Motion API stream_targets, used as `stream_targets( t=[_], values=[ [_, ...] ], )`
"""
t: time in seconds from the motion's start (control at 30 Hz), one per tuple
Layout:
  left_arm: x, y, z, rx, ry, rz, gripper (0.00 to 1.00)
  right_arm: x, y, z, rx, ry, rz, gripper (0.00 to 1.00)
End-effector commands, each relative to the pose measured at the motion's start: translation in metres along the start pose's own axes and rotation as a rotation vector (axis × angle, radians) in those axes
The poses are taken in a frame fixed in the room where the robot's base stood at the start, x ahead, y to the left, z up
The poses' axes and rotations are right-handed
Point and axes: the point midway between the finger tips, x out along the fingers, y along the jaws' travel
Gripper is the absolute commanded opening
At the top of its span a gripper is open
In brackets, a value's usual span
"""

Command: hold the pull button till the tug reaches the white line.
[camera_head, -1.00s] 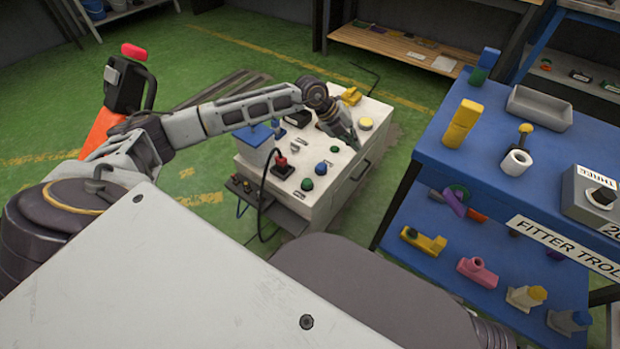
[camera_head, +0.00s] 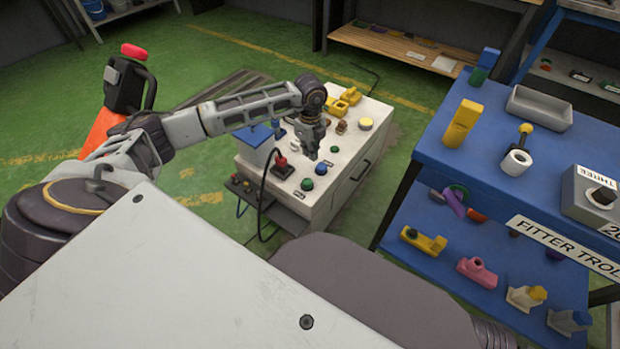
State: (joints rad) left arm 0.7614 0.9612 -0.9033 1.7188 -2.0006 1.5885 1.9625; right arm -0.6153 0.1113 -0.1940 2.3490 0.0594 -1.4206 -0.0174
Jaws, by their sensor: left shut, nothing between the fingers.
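The white control cabinet (camera_head: 345,192) stands on the green floor in the middle of the view. On its top are a green button (camera_head: 307,184), a blue button (camera_head: 321,169), a red-topped control (camera_head: 281,163) and a pale yellow round button (camera_head: 366,124). Which one is the pull button cannot be read. My left gripper (camera_head: 313,154) is shut and empty, pointing down just above the cabinet top, behind the blue button; contact cannot be told. I cannot make out the tug or the white line. My right gripper is out of view.
A blue fitter trolley (camera_head: 440,150) with several coloured parts stands to the right of the cabinet. Yellow pieces (camera_head: 344,101) lie at the cabinet's back edge. An orange-and-black object (camera_head: 122,95) stands at left. Green floor is open behind.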

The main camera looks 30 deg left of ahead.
Motion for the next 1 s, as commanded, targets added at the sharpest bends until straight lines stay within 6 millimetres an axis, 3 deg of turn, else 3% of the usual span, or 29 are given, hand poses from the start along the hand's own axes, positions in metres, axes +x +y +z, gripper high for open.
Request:
stream_targets(
  t=[0.27,0.73,1.0],
  values=[
    [0.000,0.001,0.000,-0.120,-0.002,0.006,0.00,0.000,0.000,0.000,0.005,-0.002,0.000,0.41],
    [0.001,0.001,0.000,-0.132,-0.001,0.005,0.00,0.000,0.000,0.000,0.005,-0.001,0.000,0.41],
    [0.015,0.001,0.000,-0.132,-0.001,0.006,0.00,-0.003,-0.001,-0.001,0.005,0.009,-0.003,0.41]
  ],
)
